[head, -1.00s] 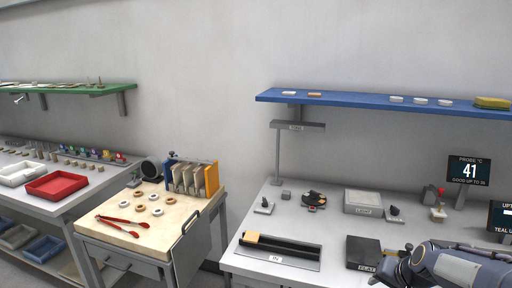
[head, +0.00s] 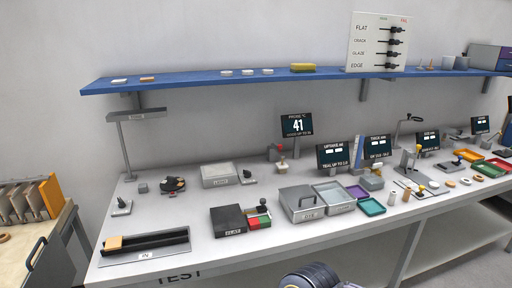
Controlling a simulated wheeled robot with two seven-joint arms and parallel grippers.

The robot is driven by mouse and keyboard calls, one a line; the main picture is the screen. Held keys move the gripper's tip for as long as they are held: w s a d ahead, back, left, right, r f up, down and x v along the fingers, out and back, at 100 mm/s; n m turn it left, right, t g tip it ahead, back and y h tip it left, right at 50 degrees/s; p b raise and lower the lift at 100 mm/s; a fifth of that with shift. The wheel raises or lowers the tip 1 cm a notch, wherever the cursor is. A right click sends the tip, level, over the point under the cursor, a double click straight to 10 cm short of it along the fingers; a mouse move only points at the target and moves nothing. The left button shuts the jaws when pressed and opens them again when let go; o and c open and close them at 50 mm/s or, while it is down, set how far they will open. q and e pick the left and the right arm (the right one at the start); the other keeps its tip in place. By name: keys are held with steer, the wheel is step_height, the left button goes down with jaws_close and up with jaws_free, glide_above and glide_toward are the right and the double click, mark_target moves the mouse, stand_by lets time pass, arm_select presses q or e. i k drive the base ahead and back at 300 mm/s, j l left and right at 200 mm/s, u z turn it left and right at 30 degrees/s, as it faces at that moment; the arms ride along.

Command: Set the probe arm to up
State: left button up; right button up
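A dark display (head: 297,125) on a stand reads "PROBE °C 41". Just below and left of it, a small device with a red knob (head: 280,148) stands on the bench; it may be the probe arm, but it is too small to tell its position. My grippers are not in view. A grey and dark part of one of my arms shows at the bottom edge, in front of the bench, far from the display.
The long bench (head: 185,215) holds a black box (head: 228,220), a grey lidded box (head: 301,202), a clear box (head: 334,197) and small trays. A blue shelf (head: 200,83) runs above. Bench surface between the left items is partly clear.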

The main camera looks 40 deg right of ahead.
mark_target(277, 149)
steer(key=z, duration=1.7)
